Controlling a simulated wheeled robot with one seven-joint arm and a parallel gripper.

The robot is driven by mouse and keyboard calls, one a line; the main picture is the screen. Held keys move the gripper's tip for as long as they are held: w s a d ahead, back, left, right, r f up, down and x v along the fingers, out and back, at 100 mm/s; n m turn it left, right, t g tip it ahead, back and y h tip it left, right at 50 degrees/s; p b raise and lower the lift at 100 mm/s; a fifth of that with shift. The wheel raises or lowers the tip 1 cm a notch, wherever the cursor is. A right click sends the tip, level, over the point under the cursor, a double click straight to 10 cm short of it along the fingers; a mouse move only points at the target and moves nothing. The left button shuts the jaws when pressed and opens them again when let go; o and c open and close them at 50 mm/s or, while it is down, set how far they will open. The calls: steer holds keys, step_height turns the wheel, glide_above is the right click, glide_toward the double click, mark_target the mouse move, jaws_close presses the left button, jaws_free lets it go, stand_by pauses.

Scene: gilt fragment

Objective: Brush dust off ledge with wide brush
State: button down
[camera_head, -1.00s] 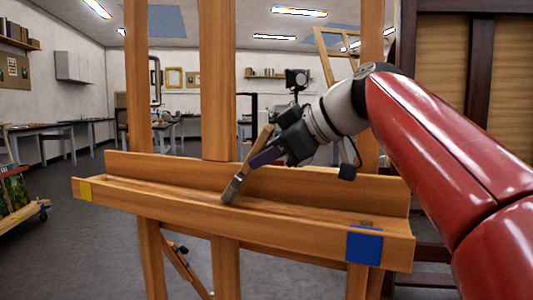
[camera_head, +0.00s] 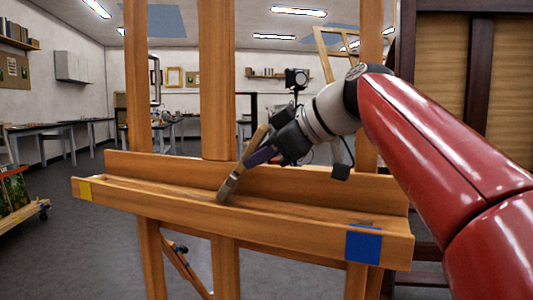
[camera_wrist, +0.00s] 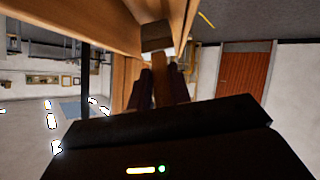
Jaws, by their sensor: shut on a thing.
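My gripper (camera_head: 262,155) is shut on the wide brush (camera_head: 232,181), which has a wooden handle and a metal band. The brush is tilted, its bristle end down at the easel ledge (camera_head: 300,216), left of the ledge's middle. The bristle tips are at the trough; I cannot tell how firmly they touch. In the wrist view the brush (camera_wrist: 160,62) points away from the gripper (camera_wrist: 160,85) toward the wood. A darker spot (camera_head: 366,225) shows in the trough above the blue patch.
The easel's upright posts (camera_head: 217,80) rise behind the ledge, close to my arm. A raised back board (camera_head: 330,186) runs along the ledge. A low cart (camera_head: 25,215) stands at far left. Tables (camera_head: 60,127) stand at the back. The floor in front is clear.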

steer(key=shift+w+a+p, duration=2.4)
steer(key=shift+w+a, duration=0.2)
steer(key=shift+a, duration=4)
steer(key=shift+s+d+r+b, duration=0.3)
steer(key=shift+s+d+b, duration=0.7)
steer(key=shift+d, duration=1.25)
steer(key=shift+s+d+r+b, duration=0.25)
steer(key=shift+s+d+b, duration=0.3)
steer(key=shift+s+d, duration=1.25)
steer(key=shift+s+d+r+b, duration=0.3)
steer(key=shift+s+d+b, duration=0.45)
steer(key=shift+d, duration=1.95)
step_height(320, 180, up, 9)
steer(key=p, duration=0.7)
steer(key=shift+p, duration=0.4)
